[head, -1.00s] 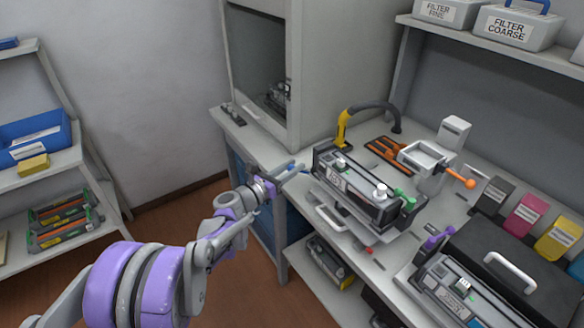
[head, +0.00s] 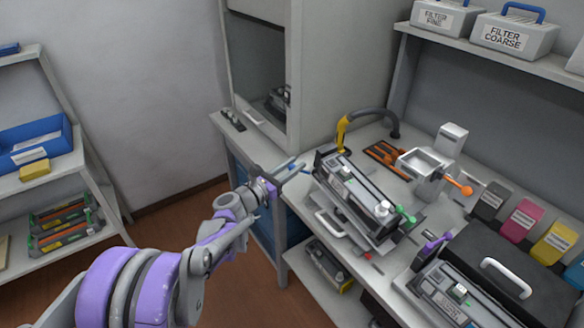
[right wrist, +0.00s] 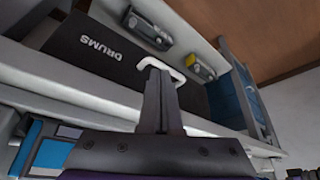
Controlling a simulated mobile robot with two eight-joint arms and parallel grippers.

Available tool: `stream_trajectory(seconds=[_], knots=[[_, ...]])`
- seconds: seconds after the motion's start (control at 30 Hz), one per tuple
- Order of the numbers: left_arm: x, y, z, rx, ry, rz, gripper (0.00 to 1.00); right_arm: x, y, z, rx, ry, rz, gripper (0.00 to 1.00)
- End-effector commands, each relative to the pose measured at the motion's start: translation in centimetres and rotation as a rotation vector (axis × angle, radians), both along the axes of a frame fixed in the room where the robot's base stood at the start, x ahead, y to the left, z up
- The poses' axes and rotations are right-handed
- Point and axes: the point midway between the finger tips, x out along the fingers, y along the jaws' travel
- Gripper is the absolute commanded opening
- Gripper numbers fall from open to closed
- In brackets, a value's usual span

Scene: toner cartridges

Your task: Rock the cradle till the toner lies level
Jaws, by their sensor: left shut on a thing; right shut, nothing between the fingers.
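A dark and grey toner cartridge (head: 358,188) lies in the grey cradle (head: 372,236) on the bench. The cradle's near side dips, so the cartridge's top faces me; a white knob and a green lever show at its right end. My left gripper (head: 290,172) is at the cradle's left end, shut on a small bar with a blue part; the fingers hide most of it. In the right wrist view my right gripper (right wrist: 160,75) is shut and empty, in front of the white handle of a dark DRUMS box (right wrist: 98,52). I cannot tell whether they touch.
An orange-knobbed grey device (head: 428,165) and a yellow-black hose (head: 360,118) stand behind the cradle. Black, magenta and yellow packs (head: 523,219) stand at right, near a black case (head: 497,272) and another cartridge (head: 450,297). Floor at left is clear.

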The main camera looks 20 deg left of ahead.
Motion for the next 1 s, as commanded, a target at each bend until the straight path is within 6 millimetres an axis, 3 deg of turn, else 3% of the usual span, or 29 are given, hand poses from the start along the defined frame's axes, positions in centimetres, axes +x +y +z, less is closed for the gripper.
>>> stream_trajectory(seconds=[0.13,0.17,0.3,0.67,1.0], knots=[[0.0,-0.1,0.0,-0.003,0.0,-0.003,0.0,0.0,0.0,0.0,0.0,0.0,0.0,0.0],[0.0,-0.1,-0.1,-0.003,0.0,-0.003,0.37,0.0,0.0,0.0,0.0,0.0,0.0,0.0],[0.0,-0.1,-0.1,-0.003,0.0,-0.003,0.61,0.0,0.0,-0.1,0.0,0.0,0.0,0.0],[-0.4,0.1,-0.1,-0.003,0.0,-0.002,0.61,0.0,0.0,-0.1,0.0,0.0,0.0,0.0],[-6.1,2.6,-0.4,-0.002,0.001,0.001,0.61,-0.1,0.0,-0.5,0.0,0.001,0.0,0.0]])
